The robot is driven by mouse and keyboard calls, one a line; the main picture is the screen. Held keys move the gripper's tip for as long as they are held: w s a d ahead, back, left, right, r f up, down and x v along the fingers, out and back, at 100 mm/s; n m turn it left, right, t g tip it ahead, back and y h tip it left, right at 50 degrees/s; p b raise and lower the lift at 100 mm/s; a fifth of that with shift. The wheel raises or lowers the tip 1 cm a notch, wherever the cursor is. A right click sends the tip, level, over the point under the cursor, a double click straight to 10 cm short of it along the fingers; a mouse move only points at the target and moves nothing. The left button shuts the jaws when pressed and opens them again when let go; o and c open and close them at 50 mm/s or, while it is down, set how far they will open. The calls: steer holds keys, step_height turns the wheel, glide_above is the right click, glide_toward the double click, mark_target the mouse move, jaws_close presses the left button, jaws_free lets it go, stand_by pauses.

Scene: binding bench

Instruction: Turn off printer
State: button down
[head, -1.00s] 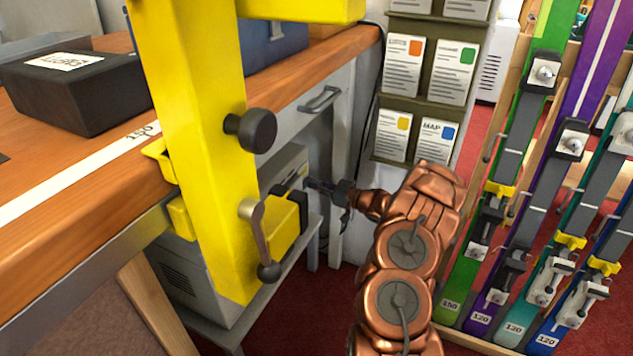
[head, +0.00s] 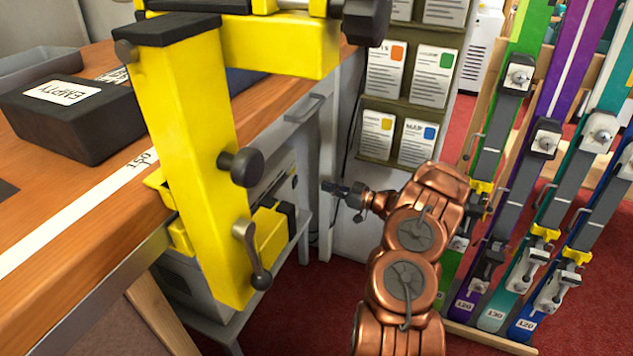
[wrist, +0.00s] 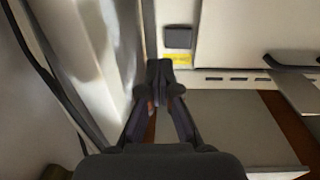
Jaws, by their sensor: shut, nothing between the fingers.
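The printer (head: 187,284) is a pale grey box on a low shelf under the bench, largely hidden behind a yellow clamp post. Its front shows in the wrist view (wrist: 225,40), with a dark square switch (wrist: 178,37) above a small yellow label (wrist: 177,59). I cannot tell the switch's position. My gripper (head: 329,187) is shut and empty, to the right of the printer's front edge, with a visible gap in the head view. In the wrist view its fingertips (wrist: 160,70) show just below and left of the switch.
The yellow clamp post (head: 200,150) with dark knobs stands at the bench edge. A black box (head: 70,125) sits on the wooden bench (head: 60,190). A card rack (head: 405,90) is behind my arm. Skis (head: 535,180) stand at the right. Red floor is open at the lower middle.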

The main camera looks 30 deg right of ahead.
steer(key=v, duration=0.3)
steer(key=d+p+v, duration=0.1)
steer(key=v, duration=0.1)
steer(key=shift+d, duration=0.15)
steer(key=shift+s, duration=0.1)
stand_by(0.4)
